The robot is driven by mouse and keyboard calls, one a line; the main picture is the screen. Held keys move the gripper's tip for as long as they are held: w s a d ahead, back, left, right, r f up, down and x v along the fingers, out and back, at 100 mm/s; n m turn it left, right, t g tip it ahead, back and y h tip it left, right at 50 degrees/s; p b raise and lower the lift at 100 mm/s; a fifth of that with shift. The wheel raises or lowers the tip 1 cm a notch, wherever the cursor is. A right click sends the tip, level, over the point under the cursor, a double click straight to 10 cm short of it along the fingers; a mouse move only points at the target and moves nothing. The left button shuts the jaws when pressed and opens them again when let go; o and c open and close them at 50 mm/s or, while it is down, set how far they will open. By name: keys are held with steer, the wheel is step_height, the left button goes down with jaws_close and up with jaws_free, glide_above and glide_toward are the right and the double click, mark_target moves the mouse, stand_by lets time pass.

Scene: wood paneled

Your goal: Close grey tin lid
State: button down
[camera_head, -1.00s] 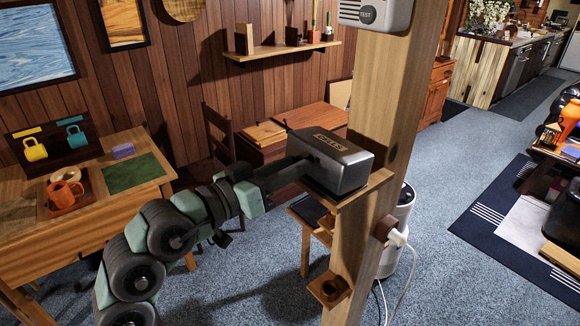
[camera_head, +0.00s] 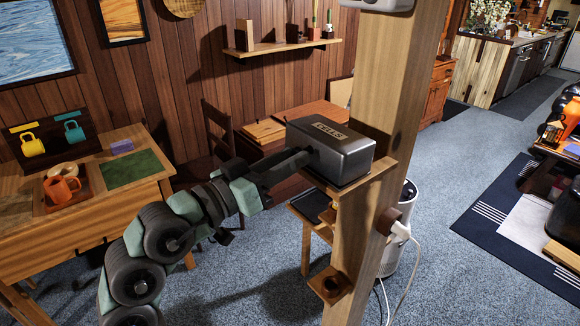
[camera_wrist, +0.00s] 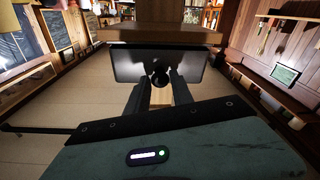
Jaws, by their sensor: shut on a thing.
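The grey tin (camera_head: 345,158) is a dark, rounded box with a light label on top. Its lid (camera_head: 352,138) looks down and flat on the box; I see no clear gap. My gripper (camera_head: 310,158) is at the tin's left-facing side. In the wrist view, the fingers (camera_wrist: 161,84) close around a small dark round knob (camera_wrist: 160,73) on the tin's face (camera_wrist: 130,64). The fingers hide part of that face, and the tin's far side is out of sight.
The tin stands on a small wooden shelf (camera_head: 372,183) fixed to a thick wooden post (camera_head: 395,110). A smaller ledge with a round hole (camera_head: 330,287) is below. A desk with mugs (camera_head: 140,190) stands left. A power plug (camera_head: 398,231) and cord hang beside the post.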

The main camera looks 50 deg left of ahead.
steer(key=shift+f+t, duration=0.25)
steer(key=shift+t, duration=0.05)
steer(key=c, duration=1.1)
jaws_free()
steer(key=shift+s, duration=0.15)
steer(key=s+f+b, duration=0.1)
steer(key=s+b, duration=0.1)
steer(key=s, duration=0.8)
steer(key=shift+s+a+f+b, duration=0.25)
steer(key=shift+a+b, duration=0.1)
steer(key=shift+b, duration=0.05)
